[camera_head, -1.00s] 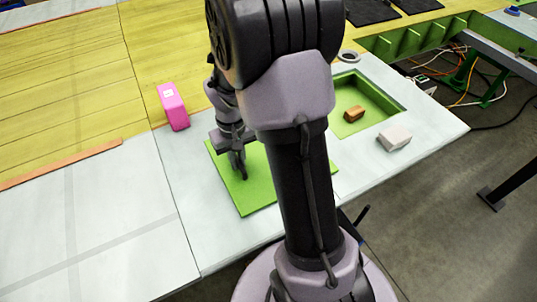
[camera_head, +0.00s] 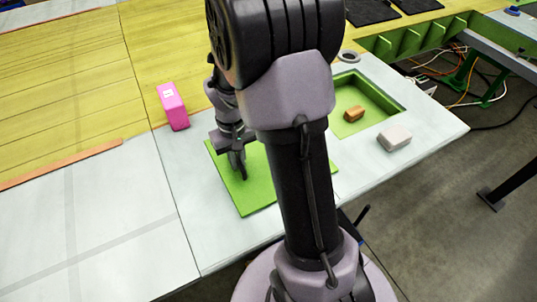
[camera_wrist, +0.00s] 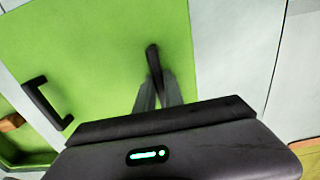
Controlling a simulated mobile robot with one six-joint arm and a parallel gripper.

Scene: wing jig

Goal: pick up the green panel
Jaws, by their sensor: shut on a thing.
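The green panel (camera_head: 258,192) lies flat on the white surface, partly hidden behind my arm in the head view. In the wrist view the green panel (camera_wrist: 100,50) fills much of the picture and carries a black bar handle (camera_wrist: 47,103) at its left. My gripper (camera_head: 240,168) points down at the panel. In the wrist view my gripper (camera_wrist: 155,85) is shut on a second black handle standing on the panel, seen nearly end-on. The panel shows no clear gap from the surface.
A pink box (camera_head: 173,106) stands behind and left of the panel. A green recess (camera_head: 385,98) with a brown block (camera_head: 354,114) is at the right, with a whitish block (camera_head: 394,138) and a grey ring (camera_head: 348,56) near it. The white surface (camera_head: 100,225) is clear at left.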

